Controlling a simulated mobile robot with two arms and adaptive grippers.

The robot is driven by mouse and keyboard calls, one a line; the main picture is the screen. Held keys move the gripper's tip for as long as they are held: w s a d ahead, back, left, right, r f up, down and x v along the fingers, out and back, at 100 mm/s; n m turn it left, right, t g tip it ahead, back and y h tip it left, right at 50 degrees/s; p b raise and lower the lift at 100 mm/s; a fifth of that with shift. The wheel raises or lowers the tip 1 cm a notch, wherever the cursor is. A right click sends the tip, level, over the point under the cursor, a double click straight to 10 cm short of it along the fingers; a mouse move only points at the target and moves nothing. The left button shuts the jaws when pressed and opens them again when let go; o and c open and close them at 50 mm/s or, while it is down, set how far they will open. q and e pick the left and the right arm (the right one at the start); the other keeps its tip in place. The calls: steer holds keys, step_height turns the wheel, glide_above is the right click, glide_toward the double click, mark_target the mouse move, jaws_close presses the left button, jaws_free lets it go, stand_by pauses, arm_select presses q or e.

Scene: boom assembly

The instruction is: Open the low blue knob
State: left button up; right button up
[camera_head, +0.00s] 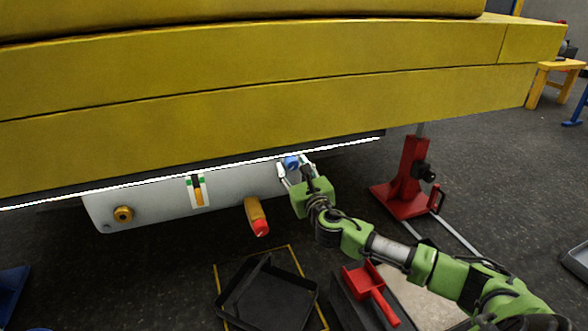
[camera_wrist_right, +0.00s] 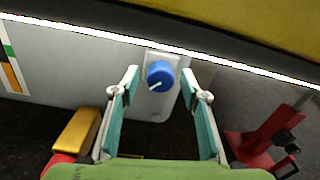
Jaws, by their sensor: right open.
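The low blue knob (camera_wrist_right: 160,75) sits on a light plate at the end of the grey panel (camera_wrist_right: 60,70), with a white mark pointing to the lower left in the right wrist view. In the head view the blue knob (camera_head: 291,162) is partly covered by my right gripper (camera_head: 294,172). My right gripper (camera_wrist_right: 163,88) is open, with its two teal-lined fingers on either side of the knob. A gap shows between the knob and each finger in the right wrist view. My left gripper is in neither view.
A yellow handle with a red end (camera_head: 257,217) juts below the grey panel (camera_head: 150,195), left of my right gripper. A red jack stand (camera_head: 405,185) stands to the right. A black tray (camera_head: 268,297) and red dustpan (camera_head: 370,287) lie below. The yellow boom (camera_head: 260,75) hangs above.

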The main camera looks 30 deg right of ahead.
steer(key=shift+c, duration=0.3)
steer(key=c, duration=1)
steer(key=shift+c, duration=0.2)
